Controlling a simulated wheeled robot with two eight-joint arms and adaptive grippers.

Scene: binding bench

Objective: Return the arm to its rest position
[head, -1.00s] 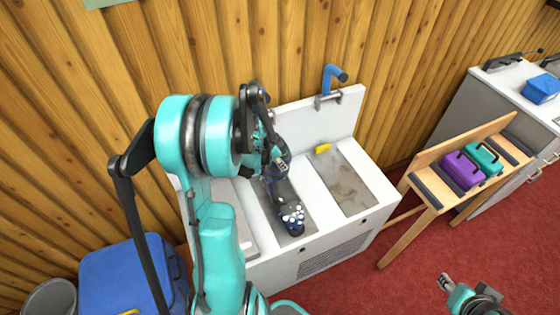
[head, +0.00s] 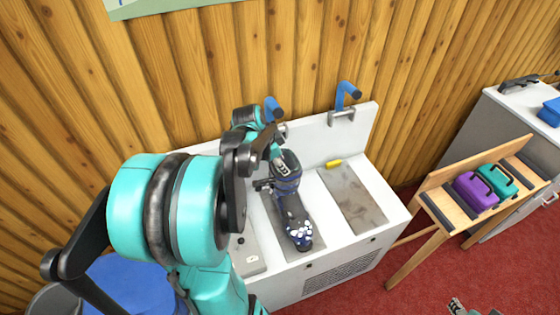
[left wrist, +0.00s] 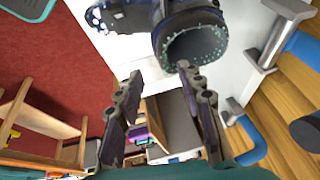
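My left arm fills the left of the head view, bent at the elbow. Its gripper (head: 282,164) is close to the upper part of a dark blue boot (head: 292,212) with a white-dotted toe; whether they touch is unclear there. In the left wrist view the left gripper (left wrist: 160,76) has its fingers apart with nothing held between them. The boot's hollow cuff (left wrist: 190,45) shows just beyond the fingertips. The boot rests on a dark panel of the white bench (head: 325,190). My right gripper (head: 458,306) is cut off at the bottom edge, fingers unclear.
Two blue handles (head: 348,92) (head: 273,108) stand at the bench's back panel. A wooden stand (head: 428,207) holds purple (head: 477,192) and teal (head: 498,179) cases. A blue bin (head: 125,285) stands at lower left. Red floor is open.

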